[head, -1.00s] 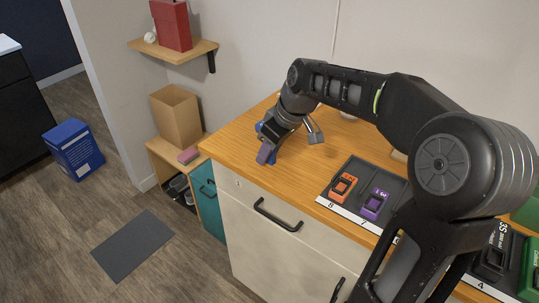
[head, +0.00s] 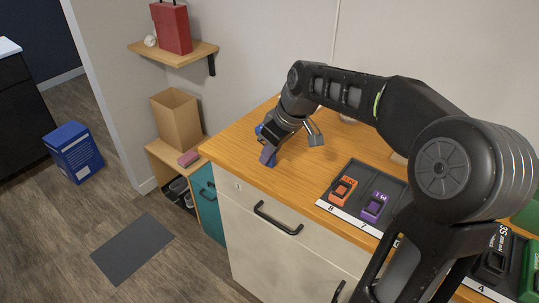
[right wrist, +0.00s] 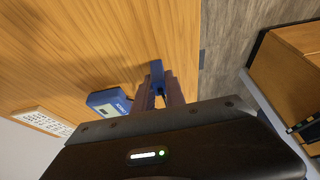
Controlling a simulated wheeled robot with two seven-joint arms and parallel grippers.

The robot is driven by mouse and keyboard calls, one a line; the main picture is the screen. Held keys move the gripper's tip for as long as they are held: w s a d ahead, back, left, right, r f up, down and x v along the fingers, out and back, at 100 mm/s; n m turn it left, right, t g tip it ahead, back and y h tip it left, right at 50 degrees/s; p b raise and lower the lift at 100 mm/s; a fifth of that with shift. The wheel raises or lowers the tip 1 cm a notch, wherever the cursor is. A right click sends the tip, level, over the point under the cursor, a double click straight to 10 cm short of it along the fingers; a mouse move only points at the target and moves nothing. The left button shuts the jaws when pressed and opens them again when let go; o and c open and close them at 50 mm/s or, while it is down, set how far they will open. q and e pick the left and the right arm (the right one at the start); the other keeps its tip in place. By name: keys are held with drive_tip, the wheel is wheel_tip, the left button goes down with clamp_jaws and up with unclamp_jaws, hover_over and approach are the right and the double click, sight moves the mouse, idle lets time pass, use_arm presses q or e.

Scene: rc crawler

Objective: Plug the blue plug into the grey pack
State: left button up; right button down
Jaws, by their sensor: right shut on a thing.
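My right gripper (head: 269,157) is low over the left end of the wooden counter in the head view. In the right wrist view its fingers (right wrist: 160,92) are shut on the blue plug (right wrist: 157,76), which sticks out past the fingertips. In the head view only a bit of blue shows at the fingertips. A dark grey pack (head: 494,262) marked 3S lies at the lower right, partly hidden by my arm; I cannot tell if it is the task's grey pack. My left gripper is out of view.
A blue box (right wrist: 110,102) and a white printed plate (right wrist: 42,122) lie near the gripper. A dark tray (head: 345,172) holds an orange pack (head: 343,190) and a purple pack (head: 375,206). A green pack (head: 531,270) is at the far right. The counter's front edge is close to the gripper.

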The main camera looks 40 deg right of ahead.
wheel_tip(320, 180, up, 10)
drive_tip(key=shift+f+p, duration=0.1)
drive_tip(key=shift+p, duration=0.2)
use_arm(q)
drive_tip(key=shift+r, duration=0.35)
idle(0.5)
